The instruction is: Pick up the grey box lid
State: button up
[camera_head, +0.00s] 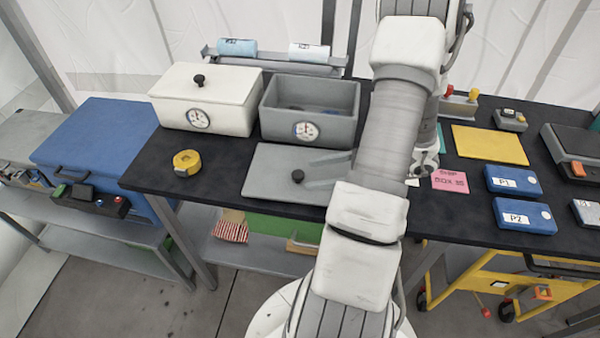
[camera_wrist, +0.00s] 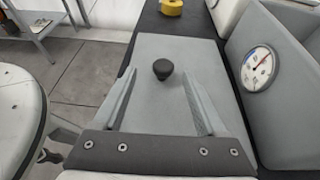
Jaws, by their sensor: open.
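The grey box lid (camera_head: 268,182) lies flat on the black table, in front of the open grey box (camera_head: 345,120). The lid (camera_wrist: 150,48) fills the middle of the wrist view. Its round black knob (camera_head: 297,177) stands up from the lid and also shows in the wrist view (camera_wrist: 163,69). My gripper (camera_head: 308,173) is open and empty, reaching over the lid from the right. In the wrist view its two fingers (camera_wrist: 160,76) lie apart to either side of the knob's line, with the knob near the tips. I see no contact with the knob. My arm hides the lid's right end.
The grey box (camera_wrist: 272,105) stands close beside the lid. A white lidded box (camera_head: 205,95) is left of it. A yellow tape roll (camera_head: 186,162) lies left of the lid. Blue cases (camera_head: 513,180) and a pink note (camera_head: 450,181) lie to the right.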

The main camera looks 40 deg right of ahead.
aim_at(300, 173)
jog(key=shift+x, duration=2.7)
jog(key=shift+w+d+r, duration=0.1)
jog(key=shift+w+d, duration=0.05)
grip_shut()
